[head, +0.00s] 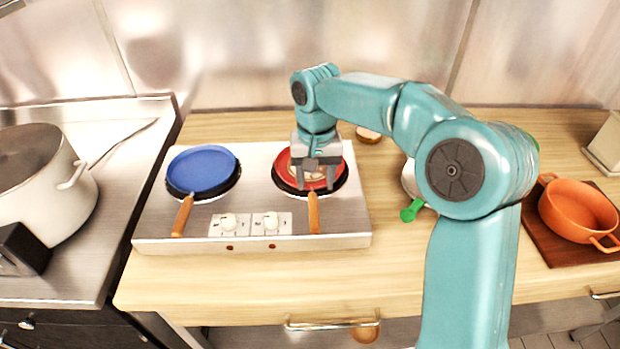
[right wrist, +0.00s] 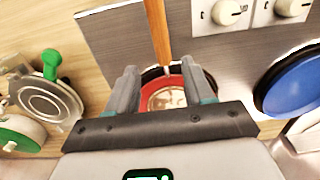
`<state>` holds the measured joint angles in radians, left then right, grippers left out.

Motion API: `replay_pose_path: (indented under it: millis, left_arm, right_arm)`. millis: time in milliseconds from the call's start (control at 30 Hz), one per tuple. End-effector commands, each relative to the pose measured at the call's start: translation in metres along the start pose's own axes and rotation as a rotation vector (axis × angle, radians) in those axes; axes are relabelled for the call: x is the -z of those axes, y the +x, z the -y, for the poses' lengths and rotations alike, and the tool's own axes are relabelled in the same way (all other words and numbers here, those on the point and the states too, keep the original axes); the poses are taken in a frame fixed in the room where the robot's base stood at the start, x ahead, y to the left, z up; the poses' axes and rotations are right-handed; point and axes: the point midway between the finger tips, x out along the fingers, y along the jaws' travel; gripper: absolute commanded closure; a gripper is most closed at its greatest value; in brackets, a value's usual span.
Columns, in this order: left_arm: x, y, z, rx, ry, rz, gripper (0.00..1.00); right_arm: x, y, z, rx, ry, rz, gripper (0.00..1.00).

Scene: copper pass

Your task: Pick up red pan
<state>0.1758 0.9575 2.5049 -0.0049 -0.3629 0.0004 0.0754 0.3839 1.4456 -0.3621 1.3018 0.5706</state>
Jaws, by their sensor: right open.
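The red pan (head: 339,177) sits on the right burner of the silver stove, its wooden handle (head: 313,213) pointing toward the front. Something pale and round lies inside it. My right gripper (head: 318,186) is open and empty, over the pan with its fingers pointing down. In the right wrist view the red pan (right wrist: 165,93) shows between the two open fingers (right wrist: 160,88), with its handle running away toward the top. I cannot tell if the fingertips touch the pan. My left gripper is not in view.
A blue pan (head: 201,170) sits on the left burner, with knobs (head: 250,223) at the stove front. A white pot (head: 35,180) stands at left. An orange pot (head: 578,210) is on a board at right. A green-handled item (head: 411,210) lies right of the stove.

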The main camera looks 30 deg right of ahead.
Motion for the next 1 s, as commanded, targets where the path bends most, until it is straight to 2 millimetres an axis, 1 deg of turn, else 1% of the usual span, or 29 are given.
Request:
replay_pose_path:
  millis: [67,233,300,367,467,633,667,700,767,800,1000]
  left_arm:
    - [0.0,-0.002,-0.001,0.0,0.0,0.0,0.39]
    - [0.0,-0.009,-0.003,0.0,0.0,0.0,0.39]
    - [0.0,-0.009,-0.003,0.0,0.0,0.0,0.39]
    - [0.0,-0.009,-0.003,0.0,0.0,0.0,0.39]
    - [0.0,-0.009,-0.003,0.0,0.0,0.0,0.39]
    - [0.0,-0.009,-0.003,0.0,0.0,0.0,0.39]
    - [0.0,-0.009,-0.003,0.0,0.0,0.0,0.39]
    - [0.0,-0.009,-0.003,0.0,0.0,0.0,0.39]
    - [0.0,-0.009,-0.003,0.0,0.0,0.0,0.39]
    - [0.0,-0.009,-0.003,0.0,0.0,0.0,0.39]
    - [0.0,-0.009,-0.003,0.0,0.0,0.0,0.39]
  right_arm:
    - [0.002,0.005,0.001,-0.001,0.0,0.001,0.48]
    - [0.009,0.031,0.006,-0.003,-0.001,0.005,0.48]
    - [0.01,0.042,0.006,-0.003,-0.001,0.003,0.48]
    - [0.01,0.049,0.006,-0.002,-0.002,0.002,0.48]
    - [0.011,0.054,0.007,-0.001,-0.001,0.001,0.48]
    - [0.011,0.054,0.007,0.0,-0.001,0.0,0.48]
    - [0.011,0.054,0.007,0.0,-0.001,0.0,0.54]
    - [0.011,0.054,0.007,0.0,-0.001,0.0,0.67]
    - [0.011,0.054,0.007,-0.001,-0.001,0.0,0.87]
    - [0.011,0.054,0.007,-0.001,-0.001,0.0,1.0]
    - [0.011,0.053,0.007,0.0,-0.001,-0.002,1.0]
